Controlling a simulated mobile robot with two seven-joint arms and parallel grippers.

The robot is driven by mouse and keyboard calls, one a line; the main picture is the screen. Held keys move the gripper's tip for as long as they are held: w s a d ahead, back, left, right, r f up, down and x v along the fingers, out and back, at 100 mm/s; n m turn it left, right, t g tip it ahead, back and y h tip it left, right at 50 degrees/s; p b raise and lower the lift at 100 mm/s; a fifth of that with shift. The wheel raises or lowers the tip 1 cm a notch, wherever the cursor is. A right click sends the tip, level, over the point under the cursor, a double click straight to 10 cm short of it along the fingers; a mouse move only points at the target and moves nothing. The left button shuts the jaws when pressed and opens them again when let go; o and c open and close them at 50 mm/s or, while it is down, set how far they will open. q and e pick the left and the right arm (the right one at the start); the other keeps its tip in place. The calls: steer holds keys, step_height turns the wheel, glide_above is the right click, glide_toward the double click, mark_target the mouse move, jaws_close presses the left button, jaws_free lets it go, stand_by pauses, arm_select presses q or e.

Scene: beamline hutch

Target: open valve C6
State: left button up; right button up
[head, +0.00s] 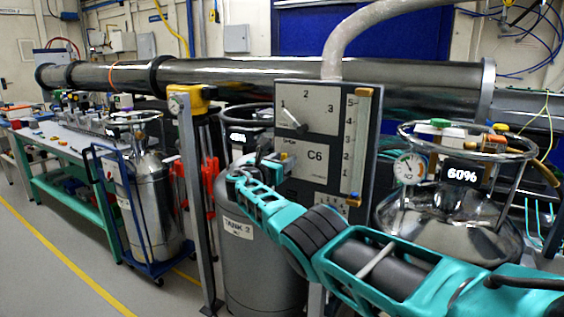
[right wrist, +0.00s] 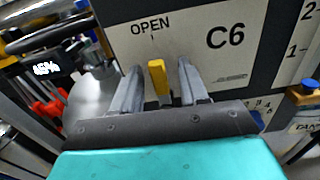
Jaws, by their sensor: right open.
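The C6 panel (head: 312,163) is a grey box with a dial above and a flow scale at its right side. In the right wrist view its label plate (right wrist: 200,40) reads OPEN and C6. A yellow valve handle (right wrist: 158,76) stands just below the OPEN mark there. My right gripper (right wrist: 159,82) is open, with one grey finger on each side of the handle and visible gaps between. In the head view my right gripper (head: 250,168) is at the left edge of the C6 plate, and the handle is hidden or too small to make out. My left gripper is not in view.
Tank 2 (head: 262,262) stands below the panel. A dewar (head: 432,208) with a 60% display stands at the right. A post with a yellow top (head: 192,98) and a tank on a blue trolley (head: 153,215) are at the left. Open floor (head: 50,270) lies front left.

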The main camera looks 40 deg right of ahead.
steer(key=shift+a, duration=0.1)
steer(key=shift+p+v, duration=0.75)
steer(key=shift+v, duration=0.05)
steer(key=v, duration=1.1)
steer(key=shift+p, duration=0.4)
steer(key=shift+f, duration=0.1)
